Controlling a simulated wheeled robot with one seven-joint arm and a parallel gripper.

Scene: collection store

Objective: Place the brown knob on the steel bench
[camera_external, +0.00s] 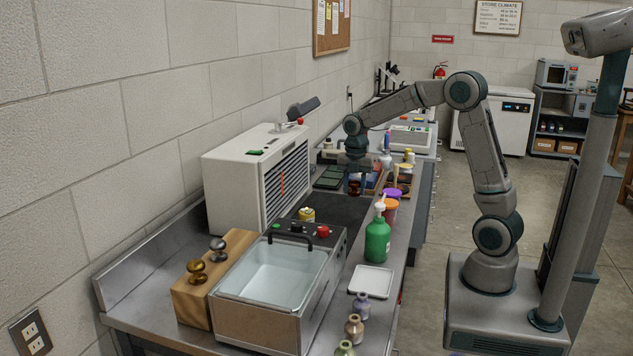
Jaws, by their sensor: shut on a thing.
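My gripper (354,182) points down over the dark area in the middle of the bench, beyond the glass-walled tank. It is shut on a small brown thing, which looks like the brown knob (354,188); its shape is mostly hidden by the fingers. I cannot tell how far it is above the surface. The steel bench (135,309) runs along the wall from the near left to the back.
The clear tank (270,325) and a white vented unit (238,190) stand left of my gripper. A green pump bottle (377,241), purple-lidded tub (391,207), white tray (371,280) and several small vases (354,328) line the front edge. A yellow-topped jar (306,215) stands behind the tank.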

